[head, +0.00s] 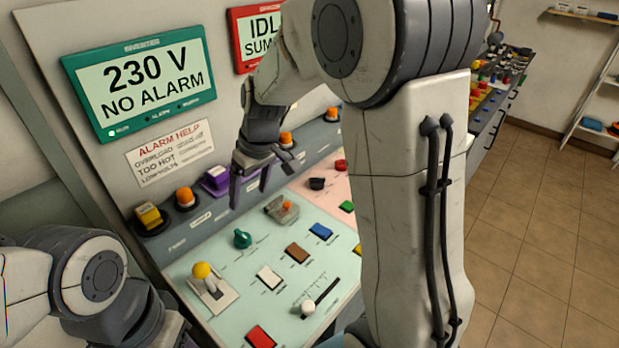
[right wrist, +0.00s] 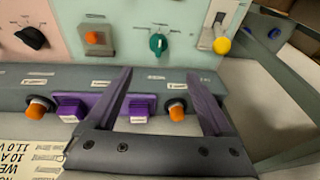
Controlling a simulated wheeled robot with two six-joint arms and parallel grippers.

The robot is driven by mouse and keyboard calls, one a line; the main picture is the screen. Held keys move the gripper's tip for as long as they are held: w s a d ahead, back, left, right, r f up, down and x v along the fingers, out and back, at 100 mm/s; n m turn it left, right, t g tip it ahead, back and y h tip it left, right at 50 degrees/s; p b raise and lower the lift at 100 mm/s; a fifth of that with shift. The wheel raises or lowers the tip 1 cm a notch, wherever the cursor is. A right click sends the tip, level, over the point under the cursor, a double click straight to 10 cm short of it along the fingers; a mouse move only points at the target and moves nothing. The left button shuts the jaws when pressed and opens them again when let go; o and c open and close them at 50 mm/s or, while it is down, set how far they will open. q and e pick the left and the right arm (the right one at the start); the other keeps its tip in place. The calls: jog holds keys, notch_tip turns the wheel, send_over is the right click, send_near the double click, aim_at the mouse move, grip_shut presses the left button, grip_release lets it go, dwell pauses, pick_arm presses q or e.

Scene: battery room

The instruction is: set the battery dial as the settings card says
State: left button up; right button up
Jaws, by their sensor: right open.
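A green dial (head: 242,239) stands on the pale green panel (head: 222,261), and it also shows in the right wrist view (right wrist: 158,43). A black dial (head: 317,184) sits on the pink panel; it is at the upper left in the right wrist view (right wrist: 32,37). Their labels are too small to tell which is the battery dial. My right gripper (head: 250,198) is open and empty above the back strip, behind the green dial and apart from it. A printed sheet (right wrist: 28,150), upside down and partly cut off, shows in the right wrist view. My left gripper is out of view.
A yellow-knobbed lever (head: 202,271), an orange button (head: 287,206), a white-knobbed slider (head: 308,307) and coloured buttons surround the green dial. Orange lamps (head: 185,198) and purple blocks (head: 215,180) line the back strip. An alarm help sign (head: 170,152) and a 230 V screen (head: 140,83) stand behind.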

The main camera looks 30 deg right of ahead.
jog(key=w+d+f+m+t+b, duration=0.1)
jog(key=w+d+f, duration=0.1)
jog(key=w+d, duration=0.35)
jog(key=w+d+f+m, duration=0.1)
jog(key=w+d+f, duration=0.15)
jog(key=d, duration=0.65)
jog(key=t+h, duration=0.1)
send_near(318, 181)
pick_arm(q)
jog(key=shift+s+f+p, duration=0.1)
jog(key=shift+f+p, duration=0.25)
jog(key=shift+p, duration=0.25)
pick_arm(e)
jog(key=x, duration=0.9)
jog(key=shift+f, duration=0.15)
jog(key=shift+c, duration=0.3)
jog(key=c, duration=1.3)
jog(key=shift+o, duration=0.2)
jog(key=shift+m, duration=0.3)
